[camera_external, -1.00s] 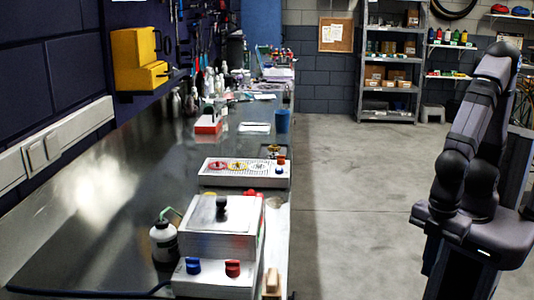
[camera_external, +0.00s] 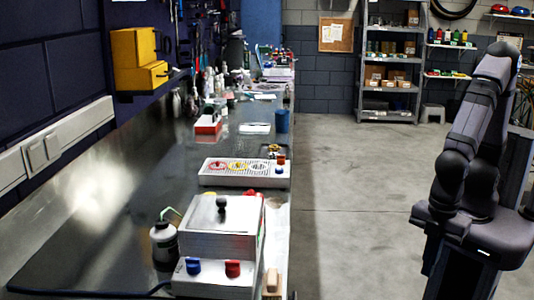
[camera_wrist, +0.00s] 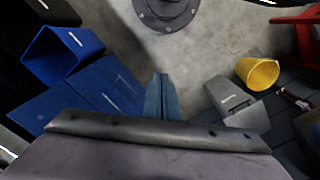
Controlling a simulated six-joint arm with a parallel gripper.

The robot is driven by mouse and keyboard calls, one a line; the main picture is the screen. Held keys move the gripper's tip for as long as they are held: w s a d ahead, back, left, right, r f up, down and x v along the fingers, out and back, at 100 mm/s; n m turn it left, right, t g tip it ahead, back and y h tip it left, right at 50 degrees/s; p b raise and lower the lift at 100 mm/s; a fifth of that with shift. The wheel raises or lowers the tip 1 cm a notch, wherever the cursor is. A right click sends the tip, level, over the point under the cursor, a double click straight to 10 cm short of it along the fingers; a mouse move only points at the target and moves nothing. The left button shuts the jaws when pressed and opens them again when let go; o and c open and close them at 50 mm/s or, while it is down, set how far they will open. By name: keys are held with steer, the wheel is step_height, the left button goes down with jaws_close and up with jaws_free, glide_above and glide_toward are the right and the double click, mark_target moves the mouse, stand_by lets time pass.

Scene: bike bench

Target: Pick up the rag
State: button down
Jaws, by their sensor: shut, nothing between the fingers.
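I cannot pick out the rag for certain in either view. A flat white piece (camera_external: 255,128) lies on the workbench in the external view, but it is too small to tell whether it is cloth or paper. My gripper (camera_wrist: 161,80) shows in the wrist view as two narrow blue-grey fingers pressed together, with nothing between them. It points down over grey floor. In the external view my arm stands at the right, apart from the bench, and its gripper cannot be made out.
The wrist view shows blue bins (camera_wrist: 62,52), a yellow cup (camera_wrist: 258,73) and a grey box (camera_wrist: 235,103). Floor between bench and arm is clear.

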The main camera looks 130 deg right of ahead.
stand_by(0.4)
steer(key=c, duration=1.2)
jaws_free()
steer(key=shift+o, duration=0.2)
